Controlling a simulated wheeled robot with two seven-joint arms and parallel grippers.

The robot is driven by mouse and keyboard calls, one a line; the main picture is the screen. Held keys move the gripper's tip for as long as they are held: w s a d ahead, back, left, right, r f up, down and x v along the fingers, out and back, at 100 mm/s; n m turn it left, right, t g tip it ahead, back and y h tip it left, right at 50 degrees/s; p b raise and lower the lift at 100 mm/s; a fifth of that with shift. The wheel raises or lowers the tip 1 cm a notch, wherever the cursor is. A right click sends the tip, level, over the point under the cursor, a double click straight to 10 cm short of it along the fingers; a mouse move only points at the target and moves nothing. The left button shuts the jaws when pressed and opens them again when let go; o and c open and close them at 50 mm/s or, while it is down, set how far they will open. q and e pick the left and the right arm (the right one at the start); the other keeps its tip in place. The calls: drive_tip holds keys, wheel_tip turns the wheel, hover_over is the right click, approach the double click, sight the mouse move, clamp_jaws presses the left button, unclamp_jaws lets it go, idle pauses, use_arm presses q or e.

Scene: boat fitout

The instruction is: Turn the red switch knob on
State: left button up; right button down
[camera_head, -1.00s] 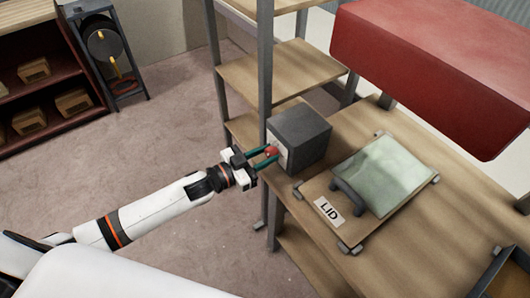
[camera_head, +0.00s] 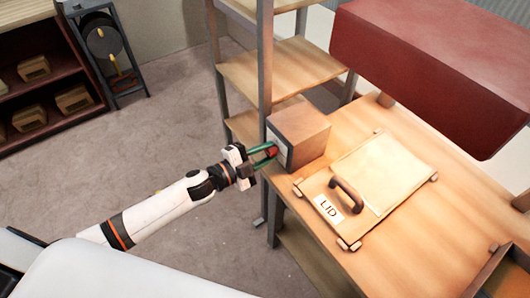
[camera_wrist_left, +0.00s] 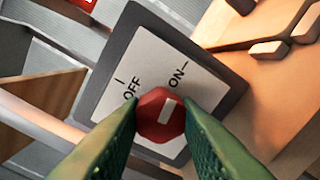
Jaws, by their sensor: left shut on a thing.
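The red switch knob (camera_wrist_left: 153,122) sits on a pale plate (camera_wrist_left: 145,65) with a dark frame, marked OFF and ON. The plate is on the left side of a box (camera_head: 305,128) on the bench; the knob (camera_head: 271,151) also shows in the head view. My left gripper (camera_head: 264,154) is shut on the knob, its green fingers on either side of it in the wrist view (camera_wrist_left: 160,122). The knob's white mark points up and slightly right, toward the word ON. Exact alignment is hard to tell. My right gripper is not in view.
A board marked LID (camera_head: 327,207) with a dark handle lies on the bench (camera_head: 400,240), right of the box. A shelf rack (camera_head: 265,75) stands just behind the box. A large red block (camera_head: 430,75) is above the bench's back. Open floor lies left.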

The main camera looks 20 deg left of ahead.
use_arm(q)
drive_tip(key=shift+m, duration=0.9)
drive_tip(key=o, duration=1)
drive_tip(key=shift+c, duration=0.2)
drive_tip(key=b+v, duration=0.2)
drive_tip(key=v, duration=1)
